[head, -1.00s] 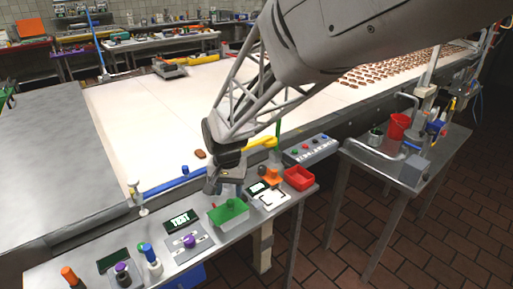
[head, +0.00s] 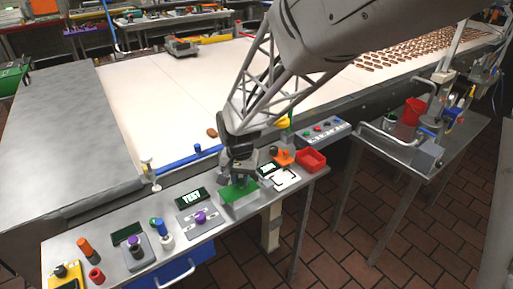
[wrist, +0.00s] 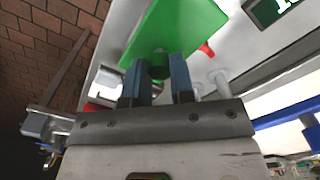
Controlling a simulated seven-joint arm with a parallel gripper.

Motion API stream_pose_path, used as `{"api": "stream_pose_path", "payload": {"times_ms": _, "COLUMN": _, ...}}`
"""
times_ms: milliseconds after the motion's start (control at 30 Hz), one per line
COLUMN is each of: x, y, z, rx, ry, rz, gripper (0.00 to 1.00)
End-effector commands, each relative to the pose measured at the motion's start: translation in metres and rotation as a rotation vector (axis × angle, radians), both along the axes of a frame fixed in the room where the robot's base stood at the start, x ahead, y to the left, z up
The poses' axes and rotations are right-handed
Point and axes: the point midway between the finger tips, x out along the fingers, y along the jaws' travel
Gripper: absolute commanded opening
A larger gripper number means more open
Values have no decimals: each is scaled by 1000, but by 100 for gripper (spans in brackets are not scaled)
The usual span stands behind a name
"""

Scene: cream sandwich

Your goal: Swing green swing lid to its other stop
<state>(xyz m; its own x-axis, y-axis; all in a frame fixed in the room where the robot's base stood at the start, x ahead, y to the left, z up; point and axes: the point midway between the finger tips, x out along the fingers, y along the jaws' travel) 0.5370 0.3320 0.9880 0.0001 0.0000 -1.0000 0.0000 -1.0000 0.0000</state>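The green swing lid (head: 232,194) lies over a light grey box at the front edge of the narrow bench in the head view. In the wrist view the flat green lid (wrist: 190,25) fills the top middle, with a dark green knob (wrist: 158,66) on it. My gripper (head: 240,180) is down at the lid. The box under the lid is mostly hidden.
A plate with a purple knob (head: 200,217) and a TEST display (head: 194,198) stand left of the lid. The white conveyor (head: 160,100) runs behind. The floor in front is open.

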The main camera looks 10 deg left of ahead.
Motion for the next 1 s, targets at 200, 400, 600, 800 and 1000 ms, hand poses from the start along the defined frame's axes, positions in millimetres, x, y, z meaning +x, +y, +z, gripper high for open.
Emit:
{"api": "stream_pose_path", "payload": {"times_ms": 200, "x": 0, "y": 0, "z": 0, "rx": 0, "ry": 0, "rz": 0, "gripper": 0}}
{"api": "stream_pose_path", "payload": {"times_ms": 400, "x": -1, "y": 0, "z": 0, "rx": 0, "ry": 0, "rz": -8, "gripper": 0}}
{"api": "stream_pose_path", "payload": {"times_ms": 600, "x": -3, "y": -1, "z": 1, "rx": 0, "ry": -1, "rz": -52, "gripper": 0}}
{"api": "stream_pose_path", "payload": {"times_ms": 800, "x": -9, "y": -4, "z": 0, "rx": 0, "ry": 0, "rz": -154, "gripper": 0}}
{"api": "stream_pose_path", "payload": {"times_ms": 1000, "x": -19, "y": -6, "z": 0, "rx": 0, "ry": 0, "rz": -310, "gripper": 0}}
